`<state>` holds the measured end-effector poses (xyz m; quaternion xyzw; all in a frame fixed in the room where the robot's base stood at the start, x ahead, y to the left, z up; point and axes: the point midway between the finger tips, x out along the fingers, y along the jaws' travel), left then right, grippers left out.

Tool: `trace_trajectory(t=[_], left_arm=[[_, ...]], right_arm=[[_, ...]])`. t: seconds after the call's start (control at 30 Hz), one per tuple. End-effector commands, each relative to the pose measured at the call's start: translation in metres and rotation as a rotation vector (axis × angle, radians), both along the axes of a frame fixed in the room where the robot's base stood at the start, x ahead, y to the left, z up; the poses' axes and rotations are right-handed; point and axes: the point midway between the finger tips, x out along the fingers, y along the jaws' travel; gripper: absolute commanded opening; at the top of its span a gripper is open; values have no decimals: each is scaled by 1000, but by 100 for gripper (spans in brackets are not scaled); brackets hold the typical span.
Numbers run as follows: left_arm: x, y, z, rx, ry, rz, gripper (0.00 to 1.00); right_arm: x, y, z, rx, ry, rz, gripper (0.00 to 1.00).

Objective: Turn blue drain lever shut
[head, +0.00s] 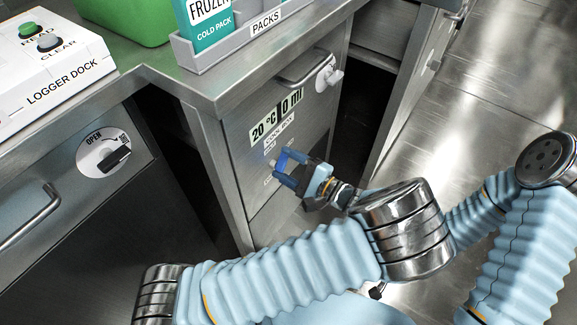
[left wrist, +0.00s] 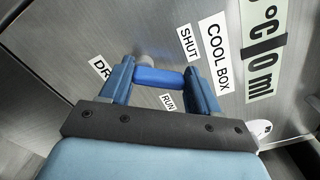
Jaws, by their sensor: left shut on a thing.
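The blue drain lever (left wrist: 158,77) sits on the steel front of the cool box (head: 235,135). It also shows in the head view (head: 294,155). My left gripper (left wrist: 160,86) has one finger on each side of the lever and is shut on it. In the head view my left gripper (head: 287,167) reaches the panel from the right. The SHUT label (left wrist: 188,45) is above and right of the lever, and the RUN label (left wrist: 168,102) is just below it. The lever's pivot is partly hidden. My right gripper is not in view.
A dial marked OPEN (head: 105,153) is on the left cabinet. A packs tray (head: 235,48) and a logger dock (head: 50,70) stand on the counter. Open floor lies right.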

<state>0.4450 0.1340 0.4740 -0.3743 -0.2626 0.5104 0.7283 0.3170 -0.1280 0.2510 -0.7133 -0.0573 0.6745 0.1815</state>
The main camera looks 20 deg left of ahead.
Motion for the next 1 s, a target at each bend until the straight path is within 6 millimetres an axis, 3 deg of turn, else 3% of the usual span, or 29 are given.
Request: trace_trajectory(t=[0.5, 1.0], left_arm=[[-9, 2, -3, -155, -415, -2, 31], [-12, 3, -2, -218, -589, -1, 31]], right_arm=[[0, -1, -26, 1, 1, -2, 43], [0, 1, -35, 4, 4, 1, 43]])
